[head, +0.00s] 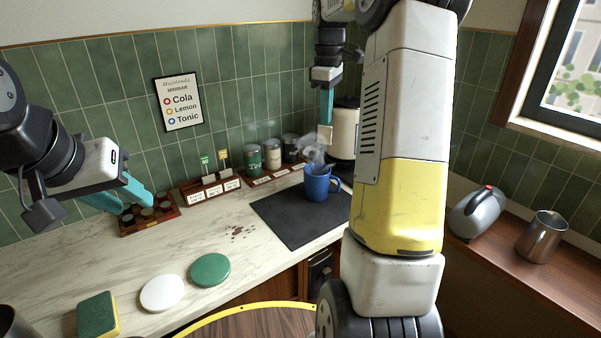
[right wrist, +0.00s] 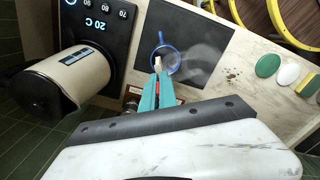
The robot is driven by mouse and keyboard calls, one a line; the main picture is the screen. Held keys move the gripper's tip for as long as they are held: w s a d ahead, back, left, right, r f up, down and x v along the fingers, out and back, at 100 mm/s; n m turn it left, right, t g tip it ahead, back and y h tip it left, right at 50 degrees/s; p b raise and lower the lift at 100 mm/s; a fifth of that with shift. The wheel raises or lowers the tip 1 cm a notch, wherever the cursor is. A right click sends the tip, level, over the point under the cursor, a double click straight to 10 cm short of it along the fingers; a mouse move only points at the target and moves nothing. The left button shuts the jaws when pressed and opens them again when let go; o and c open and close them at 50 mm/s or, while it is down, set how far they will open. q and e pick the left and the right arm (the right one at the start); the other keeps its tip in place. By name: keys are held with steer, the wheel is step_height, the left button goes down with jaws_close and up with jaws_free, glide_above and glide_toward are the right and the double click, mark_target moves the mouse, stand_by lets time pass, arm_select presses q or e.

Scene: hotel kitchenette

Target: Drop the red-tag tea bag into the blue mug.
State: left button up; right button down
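The blue mug (head: 318,187) stands upright on a dark mat (head: 290,220), with pale steam above it. My right gripper (head: 325,122) points down above the mug. A pale tea bag (head: 324,138) hangs below its fingertips, over the mug. In the right wrist view the teal fingers (right wrist: 158,82) are shut with a red tag (right wrist: 158,87) between them. The tea bag (right wrist: 157,62) shows in front of the mug's opening (right wrist: 166,52). My left gripper (head: 122,197) is at the left, open and seemingly empty, by a small wooden rack (head: 150,222).
Tea bags with green (head: 206,165) and yellow (head: 223,160) tags stand in a labelled holder (head: 215,188). Canisters line the wall. A cream kettle (head: 343,145) stands behind the mug. White (head: 161,293) and green (head: 210,270) discs and a sponge (head: 97,315) lie on the front counter.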

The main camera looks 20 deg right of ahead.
mark_target(325, 143)
steer(key=shift+f, duration=2.65)
steer(key=c, duration=1.6)
jaws_free()
steer(key=shift+r, duration=0.1)
